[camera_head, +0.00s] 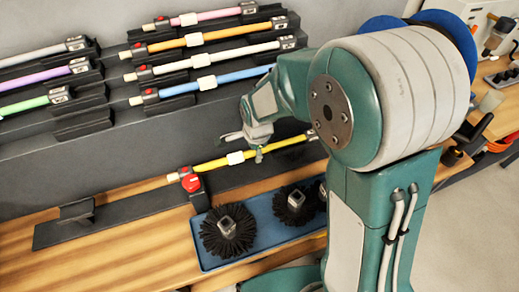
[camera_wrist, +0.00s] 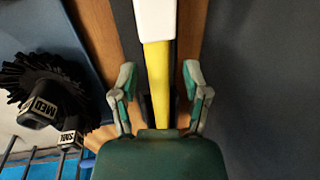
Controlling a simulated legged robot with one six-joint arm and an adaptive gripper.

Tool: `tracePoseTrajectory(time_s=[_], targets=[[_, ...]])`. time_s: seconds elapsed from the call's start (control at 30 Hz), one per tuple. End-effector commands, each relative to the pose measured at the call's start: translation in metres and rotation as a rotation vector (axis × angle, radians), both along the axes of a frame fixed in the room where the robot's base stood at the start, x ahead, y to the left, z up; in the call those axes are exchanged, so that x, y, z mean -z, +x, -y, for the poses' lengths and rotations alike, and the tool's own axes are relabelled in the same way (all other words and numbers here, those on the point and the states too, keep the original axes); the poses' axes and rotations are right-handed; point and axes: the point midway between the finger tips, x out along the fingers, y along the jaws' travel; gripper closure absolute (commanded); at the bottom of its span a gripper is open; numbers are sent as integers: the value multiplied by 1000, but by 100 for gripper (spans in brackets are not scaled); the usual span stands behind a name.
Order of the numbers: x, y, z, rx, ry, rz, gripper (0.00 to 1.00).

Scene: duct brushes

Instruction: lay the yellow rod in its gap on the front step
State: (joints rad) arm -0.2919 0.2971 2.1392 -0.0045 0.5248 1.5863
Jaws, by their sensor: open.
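The yellow rod (camera_head: 210,166) lies along a low black holder (camera_head: 120,218) on the wooden bench, in front of the stepped rack (camera_head: 50,160). It has a white collar (camera_head: 236,158), and a red knob (camera_head: 191,183) is near its left end. My gripper (camera_head: 246,146) is over the rod close to the white collar. In the wrist view, the open fingers of my gripper (camera_wrist: 160,82) stand on either side of the yellow rod (camera_wrist: 158,65), with visible space beside it. My arm hides the rod's right end and part of the rack; I cannot make out the gap.
Pink (camera_head: 200,16), orange (camera_head: 180,43) and blue (camera_head: 230,77) rods lie on the rack's steps; purple (camera_head: 40,80) and green (camera_head: 25,105) ones lie to the left. A blue tray (camera_head: 262,250) with black brushes (camera_head: 228,230) is in front of the holder.

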Motion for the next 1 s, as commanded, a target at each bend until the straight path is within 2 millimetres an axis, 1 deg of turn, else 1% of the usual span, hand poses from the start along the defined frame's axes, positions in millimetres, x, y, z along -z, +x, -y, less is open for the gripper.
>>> tracePoseTrajectory(time_s=[0.03,0.07,0.1,0.17,0.2,0.57,1.0], targets=[[0,0,0,0,0,0,40],[0,0,0,0,0,0,44],[0,0,0,0,0,0,62],[0,0,0,0,0,0,89],[0,0,0,0,0,0,100],[-1,0,0,0,0,1,100],[-30,1,0,0,1,2,100]])
